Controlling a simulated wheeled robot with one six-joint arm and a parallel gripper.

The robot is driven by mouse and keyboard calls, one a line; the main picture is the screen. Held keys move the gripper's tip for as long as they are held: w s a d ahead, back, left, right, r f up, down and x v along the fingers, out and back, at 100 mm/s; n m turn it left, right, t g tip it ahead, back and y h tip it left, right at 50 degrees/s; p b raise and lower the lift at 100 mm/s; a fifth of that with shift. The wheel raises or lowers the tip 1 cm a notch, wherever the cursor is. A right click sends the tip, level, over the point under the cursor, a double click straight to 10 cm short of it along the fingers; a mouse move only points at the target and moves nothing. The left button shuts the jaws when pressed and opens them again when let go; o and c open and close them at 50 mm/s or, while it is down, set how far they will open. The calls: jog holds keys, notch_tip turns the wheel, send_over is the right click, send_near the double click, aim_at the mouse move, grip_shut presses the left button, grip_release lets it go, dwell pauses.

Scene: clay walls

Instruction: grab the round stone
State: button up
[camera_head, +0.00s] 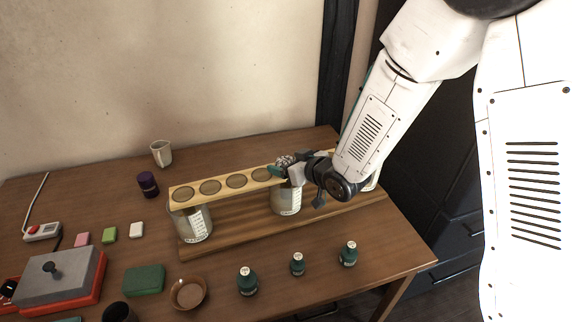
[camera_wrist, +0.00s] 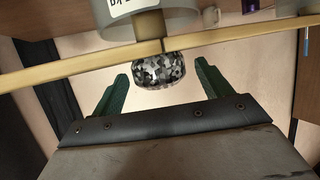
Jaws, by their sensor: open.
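The round stone (camera_wrist: 160,70) is speckled black, grey and white. In the wrist view it sits against a light wooden strip, centred between the tips of my gripper's two green fingers (camera_wrist: 163,74). There is space on both sides of it, and the fingers are open. In the head view the stone (camera_head: 286,160) shows small at the right part of a wooden rack (camera_head: 222,186) with round holes. My gripper (camera_head: 281,171) reaches it from the right and partly hides it. I cannot tell whether any finger touches it.
Glass beakers (camera_head: 197,224) stand under the rack on a wooden board. Several dark green bottles (camera_head: 297,264) stand in front. A white cup (camera_head: 161,154) and a purple jar (camera_head: 148,185) stand behind left. A grey-and-red device (camera_head: 62,278), an amber bowl (camera_head: 188,293) and small blocks (camera_head: 109,235) fill the left.

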jog(key=shift+w+a+f, duration=0.25)
jog(key=shift+w+a, duration=0.15)
jog(key=shift+w, duration=0.05)
jog(key=c, duration=1.2)
jog(key=shift+r, duration=0.1)
